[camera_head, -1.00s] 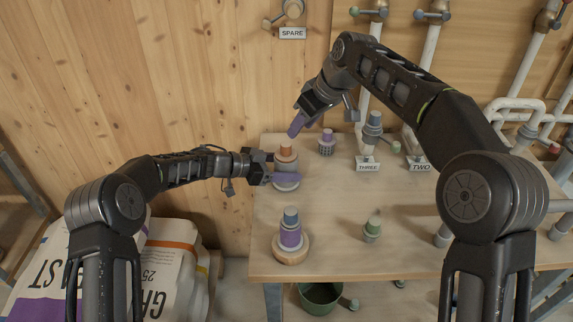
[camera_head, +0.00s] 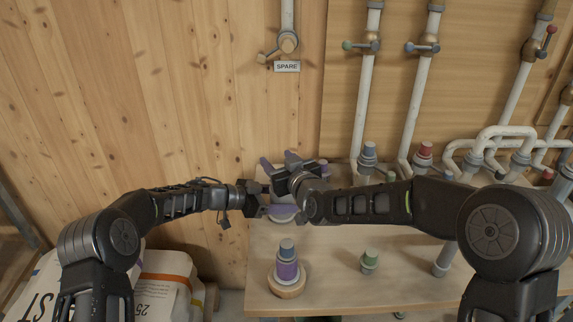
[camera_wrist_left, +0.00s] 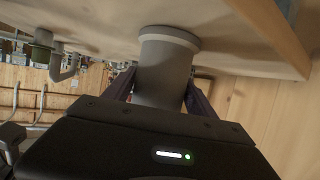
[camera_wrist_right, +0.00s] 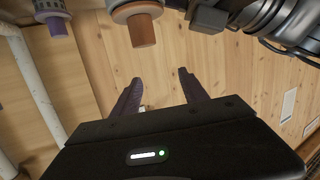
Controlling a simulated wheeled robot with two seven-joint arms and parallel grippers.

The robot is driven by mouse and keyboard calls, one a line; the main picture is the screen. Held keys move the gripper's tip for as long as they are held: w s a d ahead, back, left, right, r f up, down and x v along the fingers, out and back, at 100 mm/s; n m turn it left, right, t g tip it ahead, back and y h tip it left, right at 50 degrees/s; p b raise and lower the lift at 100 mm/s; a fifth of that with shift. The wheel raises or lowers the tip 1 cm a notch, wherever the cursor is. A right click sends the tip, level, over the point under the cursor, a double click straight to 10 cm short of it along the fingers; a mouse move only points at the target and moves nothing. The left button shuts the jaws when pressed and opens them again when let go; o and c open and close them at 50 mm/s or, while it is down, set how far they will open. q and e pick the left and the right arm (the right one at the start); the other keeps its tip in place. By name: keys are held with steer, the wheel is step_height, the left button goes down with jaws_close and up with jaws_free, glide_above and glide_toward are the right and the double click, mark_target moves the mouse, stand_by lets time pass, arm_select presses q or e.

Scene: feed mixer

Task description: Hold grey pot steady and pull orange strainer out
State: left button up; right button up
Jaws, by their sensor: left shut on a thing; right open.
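The grey pot (camera_wrist_left: 165,72) is between the fingers of my left gripper (camera_head: 283,212), which is shut on it. The left wrist view shows its grey side and wider pale rim-like end against the bench. In the head view, my right gripper mostly hides the pot. The orange strainer (camera_wrist_right: 140,29) shows in the right wrist view, seated in the pot with its round orange end sticking out. My right gripper (camera_wrist_right: 160,92) is open and empty, with the strainer beyond its fingertips. In the head view, the right gripper (camera_head: 279,160) is just above the left one, and the strainer is hidden.
A purple-and-blue stack on a wooden base (camera_head: 286,288) and a green-topped cup (camera_head: 370,261) stand on the bench (camera_head: 420,280). White pipes (camera_head: 361,110) with valves rise behind. A purple-tipped piece (camera_wrist_right: 57,26) is near the strainer.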

steer(key=shift+s+d+r+m+t+h, duration=0.15)
steer(key=shift+s+d+r+m+t, duration=0.15)
steer(key=shift+s+t, duration=0.2)
steer(key=shift+s+d+r+m+t+h, duration=0.15)
steer(key=shift+s+d+t, duration=0.25)
steer(key=shift+s, duration=0.2)
steer(key=shift+s+d+r+m+t+h, duration=0.1)
steer(key=shift+s+d+r+m+t, duration=0.15)
steer(key=shift+s+t, duration=0.3)
steer(key=shift+f, duration=0.1)
step_height(320, 180, down, 8)
steer(key=x, duration=0.7)
steer(key=shift+w+a, duration=0.1)
steer(key=shift+w, duration=0.15)
jaws_close()
